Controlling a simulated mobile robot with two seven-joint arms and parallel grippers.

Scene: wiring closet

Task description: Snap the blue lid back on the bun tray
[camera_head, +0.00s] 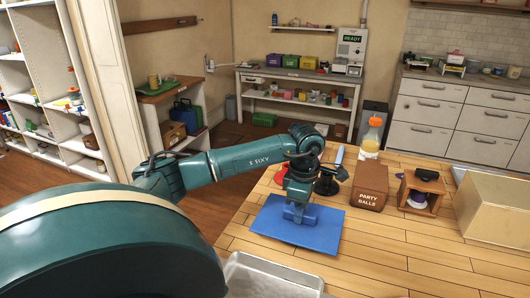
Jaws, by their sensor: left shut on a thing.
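The blue lid (322,236) is a flat rectangular panel over the wooden table, with a raised blue part near its middle. My left gripper (293,214) points down at that raised part and is shut on it. The fingertips are partly hidden, and I cannot tell whether the lid touches the tabletop. A silver metal tray (262,281), likely the bun tray, is at the bottom edge, nearer than the lid and apart from it in the picture. Its near part is cut off, and no lid covers the part I see. My right gripper is not in view.
A brown "PARTY BALLS" box (372,188), a small wooden box (421,193) and a large tan box (495,207) stand right of the lid. An orange-topped bottle (371,138) and a black-based item (327,182) stand behind. The table's front right is clear.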

